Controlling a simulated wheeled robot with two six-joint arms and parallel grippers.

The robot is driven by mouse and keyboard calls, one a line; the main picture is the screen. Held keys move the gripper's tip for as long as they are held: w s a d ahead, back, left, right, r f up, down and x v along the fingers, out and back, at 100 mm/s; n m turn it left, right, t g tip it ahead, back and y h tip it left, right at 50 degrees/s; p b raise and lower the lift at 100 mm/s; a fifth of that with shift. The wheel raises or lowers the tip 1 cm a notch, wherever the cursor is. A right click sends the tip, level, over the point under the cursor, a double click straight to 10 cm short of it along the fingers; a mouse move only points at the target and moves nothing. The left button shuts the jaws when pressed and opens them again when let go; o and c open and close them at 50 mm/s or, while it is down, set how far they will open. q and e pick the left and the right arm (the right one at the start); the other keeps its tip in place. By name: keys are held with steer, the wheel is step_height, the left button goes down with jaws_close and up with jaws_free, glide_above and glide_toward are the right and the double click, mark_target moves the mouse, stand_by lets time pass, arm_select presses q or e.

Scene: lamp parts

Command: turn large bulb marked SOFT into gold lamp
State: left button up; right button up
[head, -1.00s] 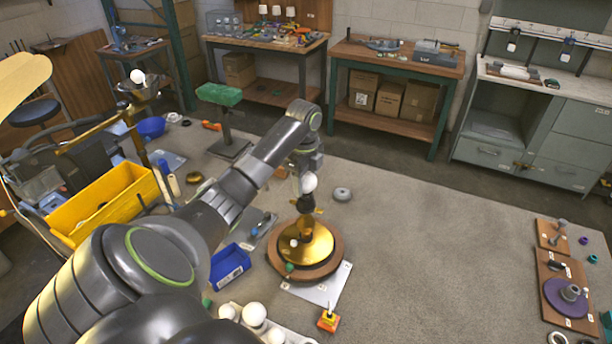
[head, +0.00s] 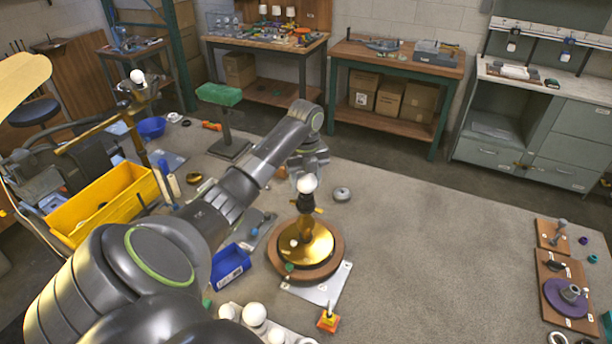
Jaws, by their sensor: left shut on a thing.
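The gold lamp (head: 318,244) stands upright on a round wooden board, with a dark socket (head: 306,203) at its top. A white bulb (head: 307,185) sits at the top of the socket, roughly in line with it. Its marking is too small to read, and I cannot tell how deep its base is in the socket. My left gripper (head: 308,174) comes down from above and is shut on this bulb; its fingers are small and partly hidden by the wrist. My right gripper is not in view.
More white bulbs (head: 254,314) stand in a holder at the bottom edge. A blue bin (head: 229,266) lies left of the lamp, and a yellow bin (head: 112,206) is farther left. A grey round piece (head: 341,194) lies behind. The mat to the right is largely clear.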

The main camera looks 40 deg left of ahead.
arm_select(q)
steer(key=shift+f+m, duration=0.15)
steer(key=shift+m, duration=0.75)
steer(key=shift+m, duration=0.6)
steer(key=o, duration=0.9)
steer(key=shift+r, duration=0.2)
